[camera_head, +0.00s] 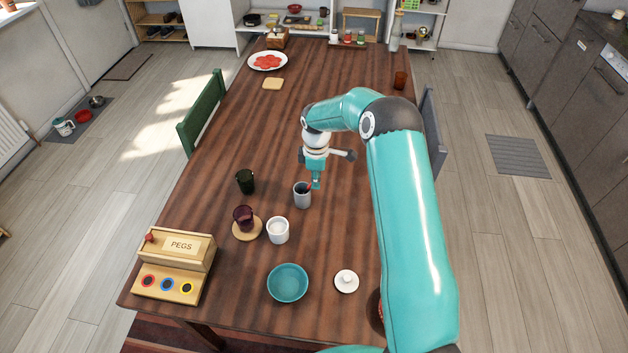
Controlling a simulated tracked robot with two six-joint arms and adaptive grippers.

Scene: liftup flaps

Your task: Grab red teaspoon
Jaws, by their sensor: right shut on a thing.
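The red teaspoon (308,187) leans in a grey cup (302,197) on the wooden table. Only a short red part of it shows at the cup's rim; the rest is hidden inside the cup. My right gripper (315,183) reaches down from above at the cup's right rim and is shut on the red teaspoon. My left gripper is not in view.
A dark green glass (245,181), a purple glass (243,217) on a round wooden coaster (247,234) and a white cup (278,231) stand close by. A teal bowl (288,283), a white lid (346,281) and a PEGS box (176,262) are nearer. The table's middle behind is clear.

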